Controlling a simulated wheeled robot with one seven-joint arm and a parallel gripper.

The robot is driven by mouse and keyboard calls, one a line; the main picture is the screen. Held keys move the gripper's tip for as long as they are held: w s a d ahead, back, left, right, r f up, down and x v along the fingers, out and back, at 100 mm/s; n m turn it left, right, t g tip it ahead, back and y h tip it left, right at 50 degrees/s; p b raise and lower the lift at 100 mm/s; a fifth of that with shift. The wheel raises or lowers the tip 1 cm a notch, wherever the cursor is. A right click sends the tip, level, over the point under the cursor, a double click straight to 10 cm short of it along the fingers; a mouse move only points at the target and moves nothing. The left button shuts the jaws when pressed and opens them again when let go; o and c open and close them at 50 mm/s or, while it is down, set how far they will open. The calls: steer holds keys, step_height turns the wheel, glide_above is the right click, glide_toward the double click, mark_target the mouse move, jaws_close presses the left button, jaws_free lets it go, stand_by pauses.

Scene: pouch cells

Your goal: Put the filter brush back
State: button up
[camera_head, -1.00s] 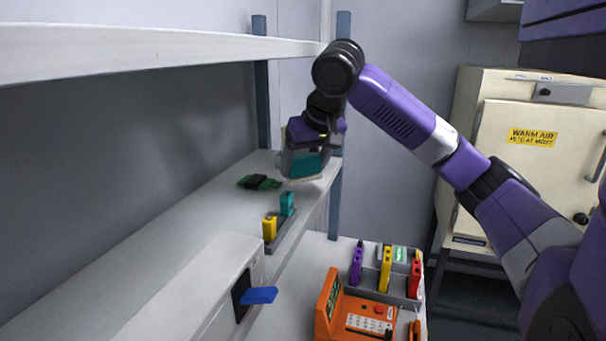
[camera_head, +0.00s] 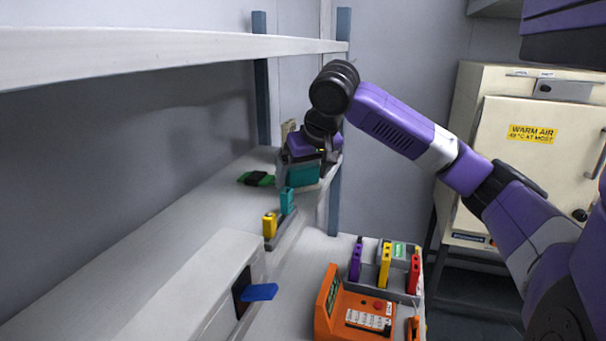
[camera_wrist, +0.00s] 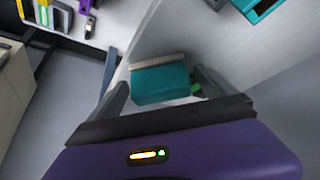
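The filter brush, a teal block with a pale bristle strip, is between my fingers in the wrist view (camera_wrist: 160,84). The bristles (camera_wrist: 158,61) are on its far edge. In the head view the brush (camera_head: 302,175) hangs under my gripper (camera_head: 318,165), low over the far end of the shelf (camera_head: 210,210). My gripper looks shut on the brush, with fingers at its two sides (camera_wrist: 160,88). I cannot tell whether the brush touches the shelf.
A green and black item (camera_head: 256,179) lies left of the brush. A teal clip (camera_head: 287,201) and yellow clip (camera_head: 269,225) stand nearer. An orange device (camera_head: 350,315) and a grey rack (camera_head: 398,252) with coloured tools are below right. A shelf board (camera_head: 150,50) runs overhead.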

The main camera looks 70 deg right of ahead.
steer(key=shift+r, duration=0.35)
steer(key=v, duration=1.1)
steer(key=shift+s+r, duration=0.2)
steer(key=shift+r, duration=0.05)
steer(key=shift+a, duration=0.1)
